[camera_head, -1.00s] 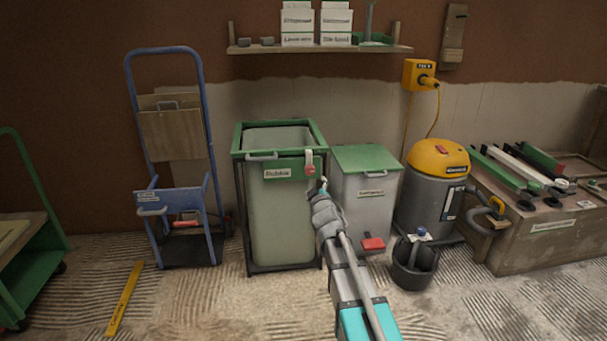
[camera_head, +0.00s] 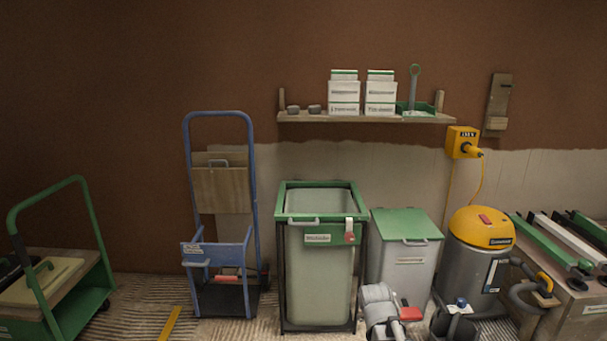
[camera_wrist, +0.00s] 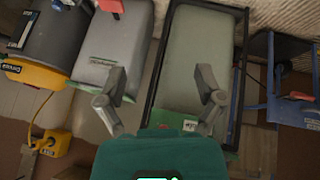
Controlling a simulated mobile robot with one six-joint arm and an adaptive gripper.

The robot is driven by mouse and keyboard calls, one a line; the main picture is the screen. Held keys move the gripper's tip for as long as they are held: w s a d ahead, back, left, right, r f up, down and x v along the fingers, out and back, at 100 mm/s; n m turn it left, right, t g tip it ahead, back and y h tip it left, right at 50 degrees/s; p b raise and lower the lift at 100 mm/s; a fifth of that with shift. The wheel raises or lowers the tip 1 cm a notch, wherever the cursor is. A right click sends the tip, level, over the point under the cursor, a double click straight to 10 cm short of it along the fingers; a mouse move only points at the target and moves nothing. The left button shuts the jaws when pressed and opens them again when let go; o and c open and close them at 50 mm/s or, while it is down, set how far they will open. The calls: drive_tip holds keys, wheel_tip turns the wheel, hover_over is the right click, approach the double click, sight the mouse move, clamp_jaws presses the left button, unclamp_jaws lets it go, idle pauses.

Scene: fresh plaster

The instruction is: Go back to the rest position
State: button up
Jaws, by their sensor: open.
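My gripper (camera_wrist: 161,75) shows in the wrist view with its two grey fingers spread apart and nothing between them. Behind the fingers are the framed rubble bin (camera_wrist: 196,60) and the lidded grey bin (camera_wrist: 112,45), seen upside down. In the head view a grey part of my arm shows at the bottom edge, in front of the lidded bin (camera_head: 408,255) and right of the rubble bin (camera_head: 320,270). My fingertips cannot be made out there. A small red and white tag (camera_head: 350,232) hangs at the rubble bin's front right corner.
A blue hand truck (camera_head: 220,225) and a green cart (camera_head: 60,265) stand left. A shelf (camera_head: 365,117) hangs above.

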drive_tip(key=s+a+r+m+g+y+p, duration=0.25)
drive_tip(key=s+g+p, duration=0.3)
drive_tip(key=s, duration=0.95)
wheel_tip(320, 180, up, 37)
drive_tip(key=p, duration=3.6)
drive_tip(key=shift+w+a+n+g, duration=0.15)
drive_tip(key=shift+a+n+g, duration=0.2)
drive_tip(key=shift+n, duration=0.1)
